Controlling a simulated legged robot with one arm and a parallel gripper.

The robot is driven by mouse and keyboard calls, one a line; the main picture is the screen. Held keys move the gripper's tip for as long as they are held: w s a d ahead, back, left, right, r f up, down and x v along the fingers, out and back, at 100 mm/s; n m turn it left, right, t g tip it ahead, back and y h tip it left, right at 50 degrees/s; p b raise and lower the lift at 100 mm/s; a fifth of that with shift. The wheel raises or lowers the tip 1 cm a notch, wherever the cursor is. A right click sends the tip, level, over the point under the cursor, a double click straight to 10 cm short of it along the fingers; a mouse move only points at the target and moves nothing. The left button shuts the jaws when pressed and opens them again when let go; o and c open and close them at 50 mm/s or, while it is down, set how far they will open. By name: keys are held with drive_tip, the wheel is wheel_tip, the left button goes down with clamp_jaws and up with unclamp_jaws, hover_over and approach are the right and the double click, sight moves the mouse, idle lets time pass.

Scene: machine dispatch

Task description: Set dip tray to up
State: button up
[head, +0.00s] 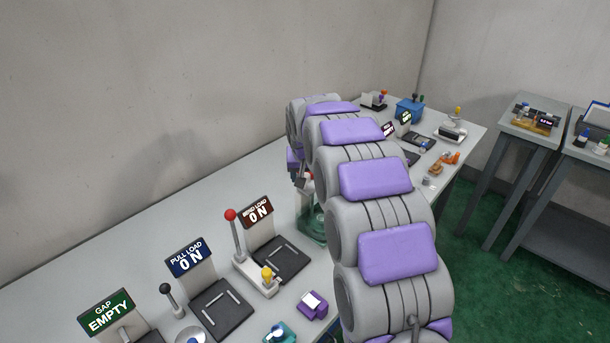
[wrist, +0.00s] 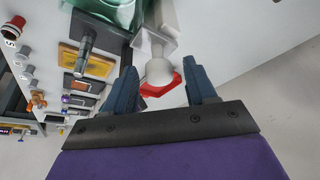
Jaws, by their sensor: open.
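My gripper (wrist: 164,78) is open in the wrist view, its two blue fingers spread apart. A white rounded part with a red piece (wrist: 172,88) below it shows between and beyond the fingers; I cannot tell whether they touch it. A white bracket (wrist: 152,42) stands next to it. A translucent green vessel (wrist: 105,10) is at the top of the wrist view; in the head view a green glass vessel (head: 312,226) is partly hidden behind my arm. No label reads dip tray, so I cannot tell its position.
Signs GAP EMPTY (head: 107,312), PULL LOAD (head: 190,258) and BEND LOAD (head: 257,214) stand along the grey bench (head: 130,232). A red-knobbed lever (head: 231,216) rises near them. More tables stand at right.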

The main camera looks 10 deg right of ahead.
clamp_jaws()
idle(0.3)
wheel_tip(320, 180, up, 8)
drive_tip(key=p, duration=0.4)
drive_tip(key=shift+w+f, duration=0.15)
drive_tip(key=shift+c, duration=2.1)
unclamp_jaws()
drive_tip(key=o, duration=0.3)
drive_tip(key=shift+o, duration=0.6)
drive_tip(key=shift+f, duration=0.1)
